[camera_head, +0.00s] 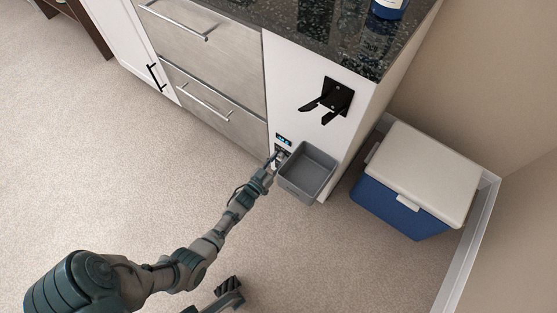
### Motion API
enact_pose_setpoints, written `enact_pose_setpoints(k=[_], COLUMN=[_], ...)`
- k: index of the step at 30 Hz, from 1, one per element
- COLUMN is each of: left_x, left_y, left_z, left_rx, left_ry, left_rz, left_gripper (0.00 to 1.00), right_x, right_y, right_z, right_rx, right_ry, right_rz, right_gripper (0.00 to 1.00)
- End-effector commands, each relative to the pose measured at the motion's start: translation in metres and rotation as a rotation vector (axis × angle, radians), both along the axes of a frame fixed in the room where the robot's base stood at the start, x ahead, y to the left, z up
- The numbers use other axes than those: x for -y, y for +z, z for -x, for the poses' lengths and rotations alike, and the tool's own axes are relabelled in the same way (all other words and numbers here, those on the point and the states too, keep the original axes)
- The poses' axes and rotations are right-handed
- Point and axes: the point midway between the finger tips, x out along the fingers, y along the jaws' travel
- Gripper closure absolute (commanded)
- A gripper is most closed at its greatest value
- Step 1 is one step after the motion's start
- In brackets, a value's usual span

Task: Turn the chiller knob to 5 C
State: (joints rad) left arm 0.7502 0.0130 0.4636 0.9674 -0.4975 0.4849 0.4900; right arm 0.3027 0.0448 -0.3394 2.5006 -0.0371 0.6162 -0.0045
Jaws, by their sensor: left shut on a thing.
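The chiller's small blue-lit display (284,140) is on the white end panel of the counter, low down and left of a grey bin. My left arm reaches in from the lower left. My left gripper (278,158) is at the panel just below the display, shut on the chiller knob. The fingers and wrist mostly hide the knob, so its pointer and setting cannot be read. The display's digits are too small to read.
The open grey bin (307,172) sits close to the right of my left gripper. A black bracket (328,100) sticks out of the panel above. A blue cooler with a white lid (424,172) stands at the right. The carpet (120,170) at left is clear.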

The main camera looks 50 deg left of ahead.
Motion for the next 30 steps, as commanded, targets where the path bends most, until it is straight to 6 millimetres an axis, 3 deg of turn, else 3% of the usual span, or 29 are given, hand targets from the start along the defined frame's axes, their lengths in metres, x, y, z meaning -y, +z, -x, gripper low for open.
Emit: enact_pose_setpoints(k=[1, 3, 15, 30], left_x=[0.000, 0.000, 0.001, 0.024], left_y=[-0.001, -0.001, -0.002, -0.003], left_z=[0.000, 0.000, 0.007, 0.102], left_rx=[-0.002, -0.002, -0.003, -0.004], left_ry=[0.001, 0.001, 0.001, 0.001], left_rz=[0.001, 0.001, 0.001, 0.002], left_gripper=[0.58, 0.41, 0.40, 0.40], right_x=[0.000, 0.000, 0.000, 0.000], right_y=[0.000, 0.001, 0.002, 0.002], right_z=[0.000, 0.000, 0.003, 0.003], right_rx=[0.001, 0.002, 0.007, 0.004], right_ry=[0.000, 0.000, 0.000, 0.001], right_rz=[0.000, -0.001, 0.002, 0.001], right_gripper=[1.00, 1.00, 1.00, 1.00])
